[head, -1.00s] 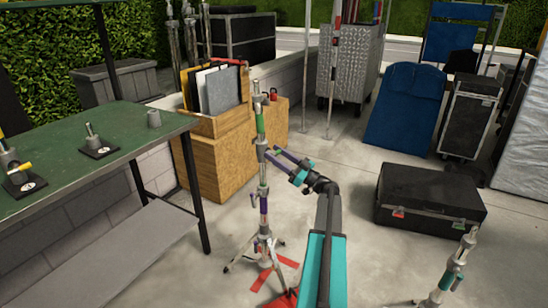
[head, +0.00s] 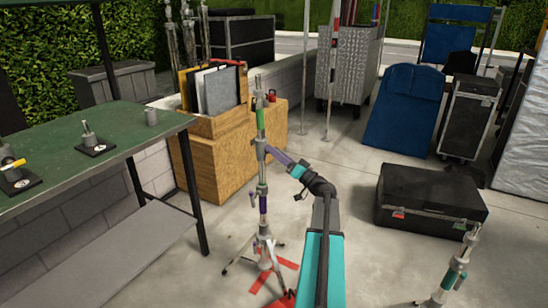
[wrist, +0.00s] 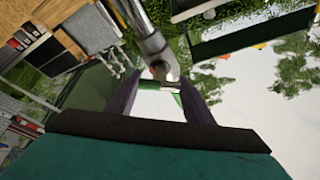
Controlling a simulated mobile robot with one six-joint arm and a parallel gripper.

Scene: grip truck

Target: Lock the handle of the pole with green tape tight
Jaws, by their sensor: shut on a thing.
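The metal pole (head: 261,90) of an upright stand rises from a tripod base in front of the wooden box. It has a green tape band (head: 260,119), and green and purple bands lower down. My gripper (head: 268,150) reaches it from the right at a joint below the upper green band. In the wrist view the pole (wrist: 142,20) runs down to a metal collar between the purple fingers of my gripper (wrist: 160,82). The gripper is shut on the handle at this collar; the fingers partly hide the handle, so its exact angle is unclear.
A green-topped table (head: 70,160) stands at the left. A wooden box (head: 215,165) is close behind the stand. A black case (head: 430,195) lies on the floor at the right, with another stand (head: 452,270) in front. Floor between them is clear.

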